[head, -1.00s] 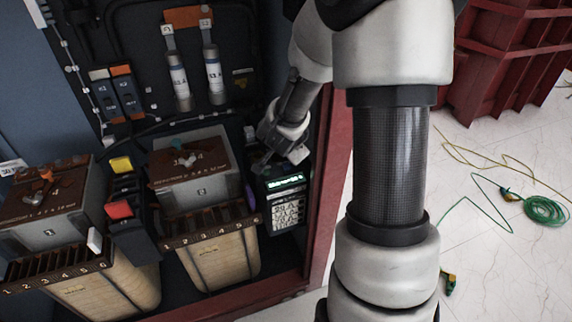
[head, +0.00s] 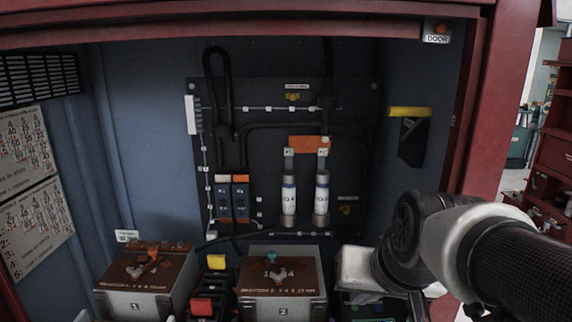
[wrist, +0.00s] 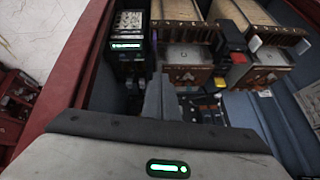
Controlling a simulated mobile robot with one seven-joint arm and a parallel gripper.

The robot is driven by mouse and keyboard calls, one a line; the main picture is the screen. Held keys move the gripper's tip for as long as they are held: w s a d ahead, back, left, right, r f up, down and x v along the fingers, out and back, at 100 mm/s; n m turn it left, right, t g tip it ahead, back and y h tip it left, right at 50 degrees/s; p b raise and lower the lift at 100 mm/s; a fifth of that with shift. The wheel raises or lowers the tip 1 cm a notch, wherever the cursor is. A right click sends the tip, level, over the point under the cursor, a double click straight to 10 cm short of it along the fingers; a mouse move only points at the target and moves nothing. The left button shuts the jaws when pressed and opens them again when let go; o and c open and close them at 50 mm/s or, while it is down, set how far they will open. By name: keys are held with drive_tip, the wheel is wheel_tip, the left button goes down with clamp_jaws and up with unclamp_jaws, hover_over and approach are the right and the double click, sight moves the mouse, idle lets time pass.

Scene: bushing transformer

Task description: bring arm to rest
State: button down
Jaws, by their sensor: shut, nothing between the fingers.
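My gripper shows in the wrist view (wrist: 160,98), its fingers together and empty. It hangs in the open cabinet, near a dark meter with a lit green display (wrist: 126,45) and the transformer marked 2 (wrist: 188,75). I cannot tell its exact gap from them, but nothing is held. In the head view my arm enters from the right and bends down in front of the cabinet's right side. The fingertips are out of sight there. The brown-topped transformer 2 (head: 282,275) stands left of my arm, with transformer 1 (head: 147,275) farther left.
The cabinet's red right post (head: 500,100) is close to my arm. Two fuses (head: 289,195) and orange-topped modules (head: 232,198) are on the back panel. Red (head: 202,307) and yellow (head: 216,262) blocks sit between the transformers. A red wall edge (wrist: 75,90) runs beside my gripper.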

drive_tip(key=s+d+r+n+g, duration=0.1)
drive_tip(key=s+d+n, duration=0.1)
drive_tip(key=s, duration=0.5)
wheel_tip(320, 180, up, 16)
drive_tip(key=p, duration=1.6)
drive_tip(key=shift+f+m+h, duration=0.15)
drive_tip(key=shift+m+h, duration=0.15)
drive_tip(key=shift+a, duration=0.1)
